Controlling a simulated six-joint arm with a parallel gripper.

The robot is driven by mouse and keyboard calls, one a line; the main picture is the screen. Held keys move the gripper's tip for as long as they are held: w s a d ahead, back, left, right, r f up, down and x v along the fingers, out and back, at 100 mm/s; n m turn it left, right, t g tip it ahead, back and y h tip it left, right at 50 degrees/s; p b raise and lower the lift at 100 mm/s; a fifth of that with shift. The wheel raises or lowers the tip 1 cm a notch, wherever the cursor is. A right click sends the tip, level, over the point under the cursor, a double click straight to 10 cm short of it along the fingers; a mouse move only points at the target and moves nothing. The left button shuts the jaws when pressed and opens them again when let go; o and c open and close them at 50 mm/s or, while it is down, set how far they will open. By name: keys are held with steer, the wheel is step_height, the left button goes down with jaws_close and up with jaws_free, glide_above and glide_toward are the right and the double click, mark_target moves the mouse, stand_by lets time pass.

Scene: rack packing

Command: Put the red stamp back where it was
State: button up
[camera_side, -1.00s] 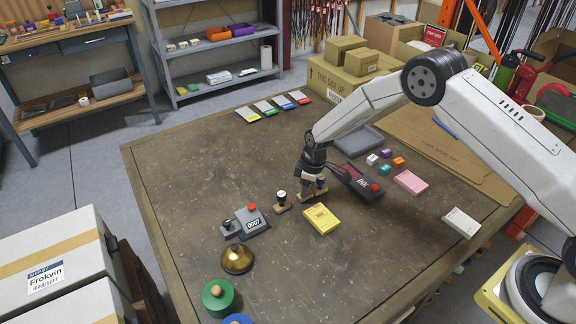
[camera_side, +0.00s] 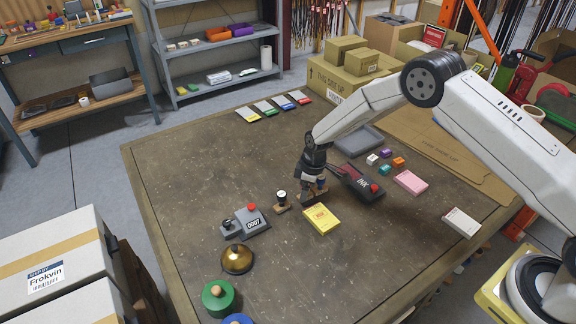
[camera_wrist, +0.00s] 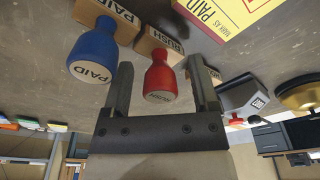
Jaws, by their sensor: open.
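The red stamp (camera_wrist: 161,80), marked RUSH, stands on a wooden block base in the wrist view. My gripper (camera_wrist: 160,68) is open, with one finger on each side of the red handle. Gaps show between the handle and both fingers. The blue stamp (camera_wrist: 92,57), marked PAID, stands just left of the left finger there. In the side view my gripper (camera_side: 311,190) is low over the table, and it hides the red handle. The blue handle shows beside it. A dark-handled stamp (camera_side: 281,202) stands a little to the left.
A yellow box (camera_side: 321,219) lies just in front of my gripper. The open ink pad (camera_side: 366,185) is close on the right. A grey numbering machine (camera_side: 247,221) and a brass bell (camera_side: 237,260) stand to the left. The table's back middle is clear.

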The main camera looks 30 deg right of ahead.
mark_target(311, 196)
step_height(311, 196, up, 12)
steer(key=s+d, duration=0.1)
steer(key=shift+s, duration=0.2)
stand_by(0.5)
steer(key=shift+d, duration=0.1)
steer(key=shift+r, duration=0.1)
stand_by(0.4)
steer(key=s+d+r+m, duration=0.1)
steer(key=s+r+m, duration=0.1)
steer(key=s, duration=0.6)
steer(key=s+d+r+m, duration=0.2)
steer(key=s+r+m, duration=0.1)
steer(key=s, duration=0.6)
steer(key=s+d+r+m+t+h, duration=0.1)
steer(key=s+d+r+m, duration=0.1)
steer(key=s, duration=0.6)
steer(key=shift+s+d+r+m, duration=0.2)
steer(key=shift+s+r+m, duration=0.15)
steer(key=shift+r+m, duration=0.45)
